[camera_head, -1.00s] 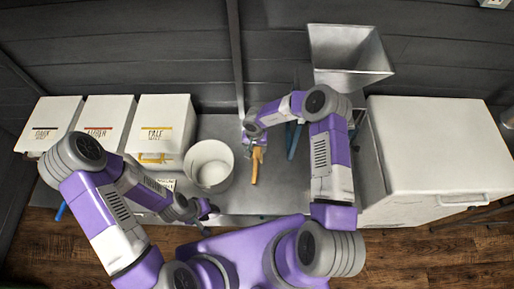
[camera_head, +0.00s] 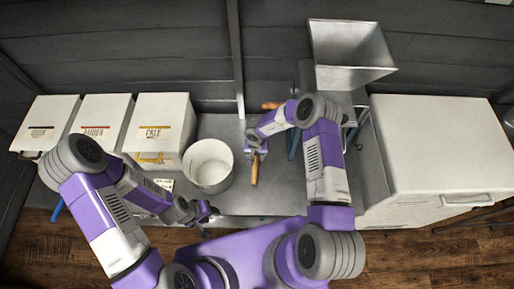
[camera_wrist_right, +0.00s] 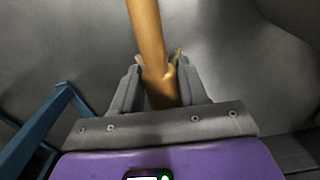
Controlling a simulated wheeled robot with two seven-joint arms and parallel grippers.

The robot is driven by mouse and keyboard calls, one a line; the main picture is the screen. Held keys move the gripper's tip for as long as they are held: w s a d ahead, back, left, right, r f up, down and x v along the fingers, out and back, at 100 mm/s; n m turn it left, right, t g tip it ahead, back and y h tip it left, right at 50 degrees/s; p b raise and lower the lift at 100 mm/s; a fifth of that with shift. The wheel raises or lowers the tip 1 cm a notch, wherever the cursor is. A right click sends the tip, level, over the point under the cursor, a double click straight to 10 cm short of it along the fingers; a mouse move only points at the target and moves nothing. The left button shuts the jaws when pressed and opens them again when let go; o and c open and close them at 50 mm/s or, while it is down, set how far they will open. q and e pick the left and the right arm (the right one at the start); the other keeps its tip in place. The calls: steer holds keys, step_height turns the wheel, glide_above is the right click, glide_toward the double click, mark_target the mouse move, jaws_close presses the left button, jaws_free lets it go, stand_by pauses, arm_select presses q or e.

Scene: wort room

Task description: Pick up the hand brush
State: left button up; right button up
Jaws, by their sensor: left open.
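A tan wooden handle (camera_head: 254,175), which looks like the hand brush's, lies on the grey worktop to the right of the white bucket. Its far end is hidden under my right gripper (camera_head: 256,152), and no bristles show. In the right wrist view the handle (camera_wrist_right: 148,35) runs between the two fingers of my right gripper (camera_wrist_right: 160,65). The fingers are close to its sides; whether they press on it is unclear. My left gripper (camera_head: 207,211) is open and empty near the worktop's front edge, below the bucket.
A white bucket (camera_head: 209,185) stands left of the handle. White bins, one labelled PALE (camera_head: 158,118), stand further left. A metal hopper (camera_head: 350,62) and a white chest (camera_head: 440,150) are on the right. Another orange-brown piece (camera_head: 270,106) lies behind my right forearm.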

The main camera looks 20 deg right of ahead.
steer(key=c, duration=0.5)
steer(key=shift+r, duration=0.1)
step_height(320, 180, up, 10)
steer(key=p, duration=0.3)
